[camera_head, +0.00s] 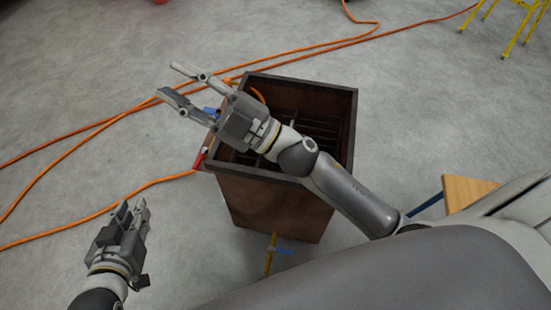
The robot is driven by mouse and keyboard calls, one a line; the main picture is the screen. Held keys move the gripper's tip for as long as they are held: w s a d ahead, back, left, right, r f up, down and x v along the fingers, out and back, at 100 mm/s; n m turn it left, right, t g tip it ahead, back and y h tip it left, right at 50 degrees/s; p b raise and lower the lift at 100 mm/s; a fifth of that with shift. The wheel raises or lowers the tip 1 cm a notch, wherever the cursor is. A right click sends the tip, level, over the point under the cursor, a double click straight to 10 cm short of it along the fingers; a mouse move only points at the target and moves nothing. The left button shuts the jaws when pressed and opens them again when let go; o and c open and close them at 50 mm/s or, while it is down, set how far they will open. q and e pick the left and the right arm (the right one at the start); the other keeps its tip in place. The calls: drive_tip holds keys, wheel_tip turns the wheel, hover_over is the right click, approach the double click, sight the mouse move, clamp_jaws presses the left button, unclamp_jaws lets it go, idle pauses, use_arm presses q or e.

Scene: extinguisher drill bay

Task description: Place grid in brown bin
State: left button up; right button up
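The brown bin (275,205) is an open-topped box standing on the floor in the middle of the view. A dark grid (318,128) of parallel bars shows inside it, below the rim; my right arm hides part of it. My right gripper (168,80) is open and empty, its fingers spread beyond the bin's left rim, with its wrist over the bin. My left gripper (131,210) is at the lower left, over the floor and apart from the bin. Its fingers look close together with nothing visible in them, but their gap is unclear.
Orange cables (95,122) run across the floor behind and left of the bin. A small red item (200,160) is at the bin's left edge. A yellow metal stand (510,20) is at the top right, a wooden surface (467,192) at the right.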

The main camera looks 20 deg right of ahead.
drive_tip(key=w+d+f+m+t+h, duration=0.2)
drive_tip(key=d+f+m+t+h, duration=0.2)
drive_tip(key=d+m+h, duration=0.45)
drive_tip(key=m+g+h, duration=0.7)
drive_tip(key=m+g, duration=0.1)
hover_over(276, 174)
wheel_tip(276, 174, down, 18)
drive_tip(key=shift+f, duration=0.1)
